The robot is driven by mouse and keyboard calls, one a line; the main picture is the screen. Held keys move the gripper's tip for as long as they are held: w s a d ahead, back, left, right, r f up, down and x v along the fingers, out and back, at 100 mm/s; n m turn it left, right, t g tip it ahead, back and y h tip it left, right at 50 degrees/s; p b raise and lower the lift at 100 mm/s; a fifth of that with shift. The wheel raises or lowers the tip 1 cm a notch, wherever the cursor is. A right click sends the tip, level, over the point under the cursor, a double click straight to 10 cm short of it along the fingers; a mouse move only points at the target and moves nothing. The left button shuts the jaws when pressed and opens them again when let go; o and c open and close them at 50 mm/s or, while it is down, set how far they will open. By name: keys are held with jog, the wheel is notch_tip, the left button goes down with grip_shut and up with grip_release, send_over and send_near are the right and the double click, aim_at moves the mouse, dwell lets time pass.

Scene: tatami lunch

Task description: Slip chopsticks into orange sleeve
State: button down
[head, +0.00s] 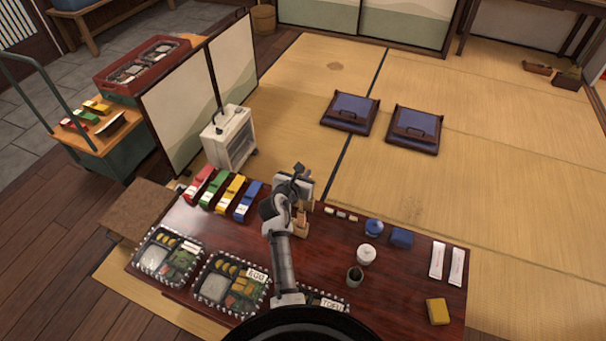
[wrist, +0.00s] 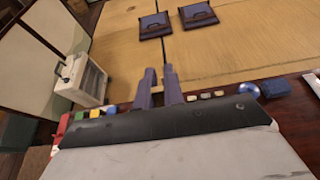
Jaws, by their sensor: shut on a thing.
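My gripper (head: 299,172) is over the far edge of the dark red table and points away from me. In the wrist view its two fingers (wrist: 159,72) are close together. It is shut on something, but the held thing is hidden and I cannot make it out. A small tan wooden thing (head: 301,224) stands on the table just below my gripper, partly hidden by my arm. Two white paper sleeves (head: 437,260) with reddish print lie at the table's right. I cannot make out any chopsticks or a clearly orange sleeve.
Red, green, yellow and blue packets (head: 230,190) line the table's back left. Filled lunch boxes (head: 165,256) lie along the front. A white cup (head: 366,254), dark cup (head: 355,275), blue box (head: 401,237) and yellow block (head: 437,311) stand right.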

jog(key=shift+f, duration=0.25)
jog(key=shift+f, duration=0.5)
jog(key=shift+f, duration=0.2)
jog(key=shift+f+b, duration=0.5)
jog(key=shift+f, duration=0.2)
jog(key=shift+f, duration=0.4)
dwell(0.4)
jog(key=shift+f+b, duration=0.45)
jog(key=shift+f, duration=0.15)
jog(key=shift+f, duration=0.15)
jog(key=shift+f+b, duration=0.5)
jog(key=shift+f, duration=0.35)
